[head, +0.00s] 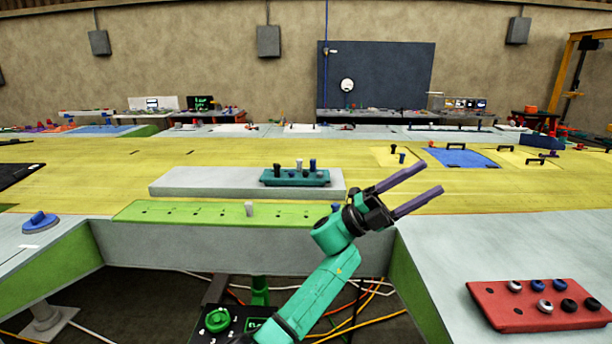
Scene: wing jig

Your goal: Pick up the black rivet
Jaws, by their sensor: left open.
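A teal rivet holder (322,179) stands on a pale grey block and carries several upright rivets. One rivet in it is white (299,165) and one at its right is dark (312,163); at this size I cannot tell for sure whether that one is black or dark blue. A small black piece (393,148) also stands farther back on the yellow surface. My left gripper (433,179) is open and empty, to the right of the teal holder, with its purple fingers pointing up and right. My right gripper is not in view.
A green strip (180,212) with holes and a pale rivet (249,209) runs along the near edge. A red tray (490,300) with white, blue and black rings lies at the lower right. A blue knob-like part (39,222) sits at the left.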

